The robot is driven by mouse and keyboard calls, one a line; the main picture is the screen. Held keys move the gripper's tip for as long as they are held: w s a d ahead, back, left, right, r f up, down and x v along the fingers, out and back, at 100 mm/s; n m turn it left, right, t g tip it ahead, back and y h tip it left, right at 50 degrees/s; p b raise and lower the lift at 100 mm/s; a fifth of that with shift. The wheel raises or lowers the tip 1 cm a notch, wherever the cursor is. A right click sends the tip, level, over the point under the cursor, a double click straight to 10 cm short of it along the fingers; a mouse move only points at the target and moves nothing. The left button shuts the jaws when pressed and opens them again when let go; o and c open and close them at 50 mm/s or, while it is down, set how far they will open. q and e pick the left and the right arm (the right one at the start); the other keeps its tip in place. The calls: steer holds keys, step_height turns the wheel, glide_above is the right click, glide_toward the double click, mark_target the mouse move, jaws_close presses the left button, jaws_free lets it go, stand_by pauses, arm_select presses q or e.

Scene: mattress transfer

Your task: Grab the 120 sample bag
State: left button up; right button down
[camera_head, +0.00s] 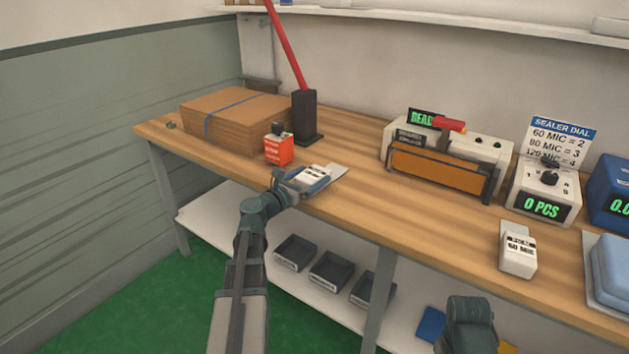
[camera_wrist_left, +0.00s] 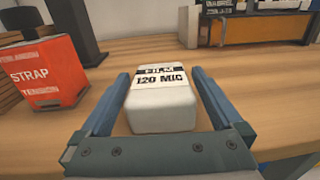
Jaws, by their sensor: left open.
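The 120 sample bag is a white block marked "FILM 120 MIC" (camera_wrist_left: 162,105), lying on the wooden bench; it also shows in the head view (camera_head: 310,174). My left gripper (camera_head: 314,180) is open at the bench's front edge, with the bag between its two blue fingers. In the left wrist view, one finger of the gripper (camera_wrist_left: 160,76) lies on each side of the bag, with small gaps visible. A similar white bag marked "60 MIC" (camera_head: 518,253) lies farther right. The right gripper's fingers are not visible.
A red strap-tension box (camera_head: 278,149) stands close behind my left gripper, beside stacked cardboard (camera_head: 236,103) and a black post with a red lever (camera_head: 304,116). The sealer (camera_head: 440,168) and counter (camera_head: 542,194) stand right. Bench (camera_head: 400,210) between the bags is clear.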

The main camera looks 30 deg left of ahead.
arm_select(q)
steer(key=shift+w+d, duration=0.1)
steer(key=shift+w, duration=0.95)
steer(key=c, duration=1.2)
steer(key=shift+r, duration=0.1)
